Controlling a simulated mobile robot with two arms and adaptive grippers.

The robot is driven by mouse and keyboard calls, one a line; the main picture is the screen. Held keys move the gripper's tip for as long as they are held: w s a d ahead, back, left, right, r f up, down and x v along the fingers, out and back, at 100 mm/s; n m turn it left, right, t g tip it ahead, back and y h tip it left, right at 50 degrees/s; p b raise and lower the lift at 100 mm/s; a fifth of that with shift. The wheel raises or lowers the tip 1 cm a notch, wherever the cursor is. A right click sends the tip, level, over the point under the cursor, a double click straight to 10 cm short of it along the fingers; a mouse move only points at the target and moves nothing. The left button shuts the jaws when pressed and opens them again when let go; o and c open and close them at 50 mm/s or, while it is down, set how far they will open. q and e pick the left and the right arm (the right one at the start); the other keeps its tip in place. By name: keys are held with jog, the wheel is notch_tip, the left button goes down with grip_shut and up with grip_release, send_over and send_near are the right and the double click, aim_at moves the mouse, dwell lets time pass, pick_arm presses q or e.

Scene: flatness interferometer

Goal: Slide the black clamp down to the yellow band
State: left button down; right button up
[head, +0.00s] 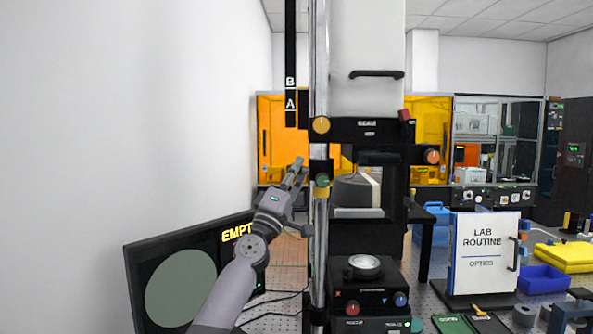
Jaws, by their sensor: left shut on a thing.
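A bright metal column (319,230) stands upright in the middle. A black clamp-like bracket (365,128) crosses it high up, with an orange knob (321,125) at its left. A green knob (321,180) sits lower on the column. My left gripper (297,170) is just left of the column near the green knob's height, fingers pointing up. My right gripper is out of view.
A dark monitor (183,285) stands behind my left arm. A white "LAB ROUTINE" board (483,252), a blue bin (543,279) and yellow cases (566,257) stand at the right.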

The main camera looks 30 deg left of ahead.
pick_arm(q)
jog(key=shift+f+b, duration=0.3)
jog(key=shift+f, duration=0.5)
jog(key=shift+r, duration=0.1)
jog(key=c, duration=1.5)
grip_release()
jog(key=shift+o, duration=0.2)
jog(key=v, duration=1.2)
